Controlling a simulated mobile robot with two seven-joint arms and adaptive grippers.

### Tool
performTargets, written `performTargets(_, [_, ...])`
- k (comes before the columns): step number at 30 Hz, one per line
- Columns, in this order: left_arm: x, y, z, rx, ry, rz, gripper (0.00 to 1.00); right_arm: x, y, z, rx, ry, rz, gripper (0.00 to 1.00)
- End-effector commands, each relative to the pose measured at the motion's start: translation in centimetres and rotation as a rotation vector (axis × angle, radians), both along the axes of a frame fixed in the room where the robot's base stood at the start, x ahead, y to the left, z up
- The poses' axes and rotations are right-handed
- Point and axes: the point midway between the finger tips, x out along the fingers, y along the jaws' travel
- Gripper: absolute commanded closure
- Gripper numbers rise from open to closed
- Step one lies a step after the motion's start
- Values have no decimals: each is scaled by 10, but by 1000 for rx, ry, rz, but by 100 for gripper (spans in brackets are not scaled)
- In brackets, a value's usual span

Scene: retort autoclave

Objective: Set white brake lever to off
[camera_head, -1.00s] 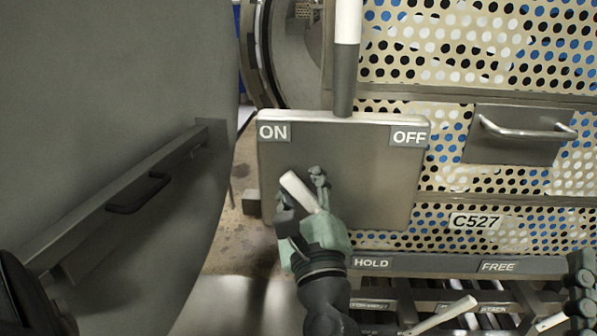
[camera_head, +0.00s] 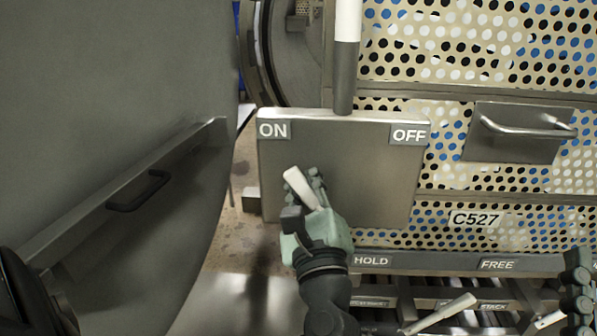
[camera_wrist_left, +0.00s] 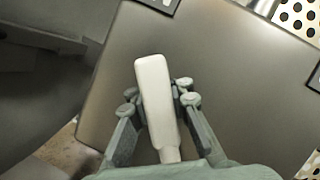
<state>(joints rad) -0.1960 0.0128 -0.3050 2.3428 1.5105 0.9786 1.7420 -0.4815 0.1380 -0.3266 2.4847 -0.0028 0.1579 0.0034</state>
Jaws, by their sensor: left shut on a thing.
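The white brake lever (camera_head: 299,188) stands in front of a grey metal panel (camera_head: 372,170) with an ON label (camera_head: 273,130) at its left and an OFF label (camera_head: 408,134) at its right. The lever leans to the left, its tip below the ON label. My left gripper (camera_head: 306,190) is shut on the lever. In the left wrist view the lever (camera_wrist_left: 156,95) lies between the two fingers (camera_wrist_left: 158,108). The lever's lower part is hidden by the gripper. My right gripper (camera_head: 580,285) shows only partly at the right edge.
A dark post with a white top (camera_head: 344,70) rises behind the panel. A large grey door (camera_head: 110,90) with a handle (camera_head: 140,192) fills the left. Perforated crates (camera_head: 470,60) stand behind. Below are HOLD (camera_head: 371,262) and FREE (camera_head: 497,265) labels and another white lever (camera_head: 441,313).

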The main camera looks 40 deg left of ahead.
Motion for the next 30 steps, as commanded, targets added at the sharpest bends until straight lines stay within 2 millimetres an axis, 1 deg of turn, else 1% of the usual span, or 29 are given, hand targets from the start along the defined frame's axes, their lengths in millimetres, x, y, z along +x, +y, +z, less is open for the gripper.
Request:
performTargets(3, [6, -9, 8, 107, 68, -1, 100, 4, 4, -8, -26, 77, 9, 56])
performTargets(5, [7, -12, 10, 141, 88, 0, 100, 5, 6, -12, -34, 101, 10, 56])
performTargets(13, [8, -13, 9, 155, 94, -1, 100, 6, 6, -15, -36, 110, 11, 56])
performTargets(14, [8, -13, 9, 155, 94, -1, 84, 6, 6, -15, -36, 110, 11, 56])
performTargets(20, [8, -13, 9, 154, 94, -1, 59, 6, 6, -15, -36, 109, 11, 56])
performTargets(30, [8, -14, 9, 153, 93, -3, 59, 6, 6, -15, -36, 109, 10, 56])
